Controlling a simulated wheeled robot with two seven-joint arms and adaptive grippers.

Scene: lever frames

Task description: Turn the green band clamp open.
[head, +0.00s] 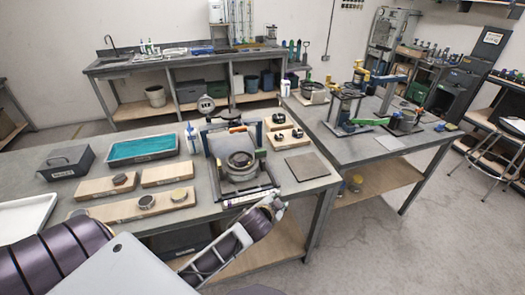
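A green lever-like bar (372,122) lies on the right-hand table, pointing left from a dark round fixture (404,121). It looks like the green band clamp, but it is too small to tell how far it is turned. My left gripper (276,205) reaches up from the bottom of the head view and ends at the front edge of the nearer table, well short of the green bar. Its fingers are small and seen from behind, so I cannot tell whether they are open. My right gripper is not in view.
The nearer table holds a frame with a round pot (240,165), wooden boards (100,187), a teal-filled tray (142,149) and a grey box (66,162). The right table (350,151) also carries upright fixtures. Open floor (400,245) lies in front of it. A stool (502,140) stands far right.

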